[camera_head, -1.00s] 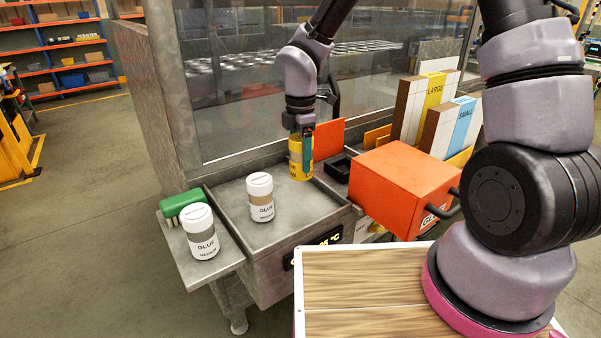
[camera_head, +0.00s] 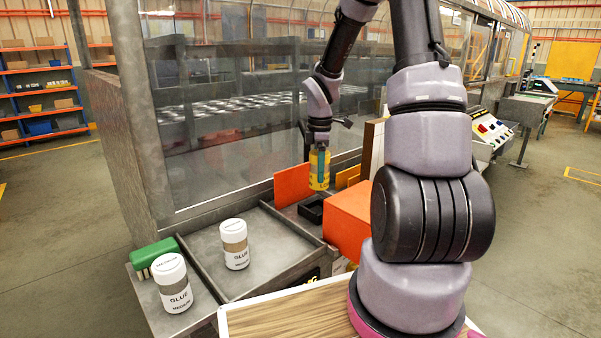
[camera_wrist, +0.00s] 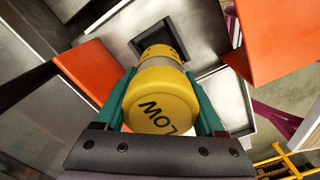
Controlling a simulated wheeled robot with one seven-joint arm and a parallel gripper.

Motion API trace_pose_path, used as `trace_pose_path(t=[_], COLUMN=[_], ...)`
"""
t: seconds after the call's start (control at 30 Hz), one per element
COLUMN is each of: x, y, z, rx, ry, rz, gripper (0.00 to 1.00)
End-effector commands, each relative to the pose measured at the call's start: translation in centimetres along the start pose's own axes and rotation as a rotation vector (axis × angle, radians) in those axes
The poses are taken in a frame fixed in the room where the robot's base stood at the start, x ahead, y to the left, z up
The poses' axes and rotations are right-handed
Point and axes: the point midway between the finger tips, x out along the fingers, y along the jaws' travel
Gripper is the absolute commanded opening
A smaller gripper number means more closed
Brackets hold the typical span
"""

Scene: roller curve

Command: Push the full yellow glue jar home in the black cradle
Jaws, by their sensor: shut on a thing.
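The yellow glue jar (camera_head: 313,178) is held upright in my gripper (camera_head: 320,168), clear of the worktop. In the wrist view the jar (camera_wrist: 160,108) shows its lid end with "LOW" lettering, between the two teal fingers of my gripper (camera_wrist: 160,78), shut on its sides. The black cradle (camera_head: 312,211) sits low on the bench, below the jar and left of the orange box. In the wrist view the cradle (camera_wrist: 180,34) is a dark square frame beyond the jar's far end, partly hidden by it. The jar appears apart from the cradle.
Two white glue jars stand left, one on the metal tray (camera_head: 235,243), one on the side shelf (camera_head: 174,283) beside a green brush (camera_head: 152,255). An orange panel (camera_head: 292,185) stands behind the cradle. The orange box (camera_head: 347,218) is close on its right. Glass rises behind.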

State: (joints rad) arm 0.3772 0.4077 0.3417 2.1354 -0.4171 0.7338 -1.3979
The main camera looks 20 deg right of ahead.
Motion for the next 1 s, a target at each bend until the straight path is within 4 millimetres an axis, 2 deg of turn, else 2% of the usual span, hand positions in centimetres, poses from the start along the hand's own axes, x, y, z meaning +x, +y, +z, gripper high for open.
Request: trace_pose_path(t=[0.7, 1.0], x=[6.5, 8.2], y=[-0.1, 0.0], z=[-0.1, -0.1], rx=[-0.001, 0.000], ry=[0.000, 0.000], rz=[-0.002, -0.001], gripper=[0.03, 0.03])
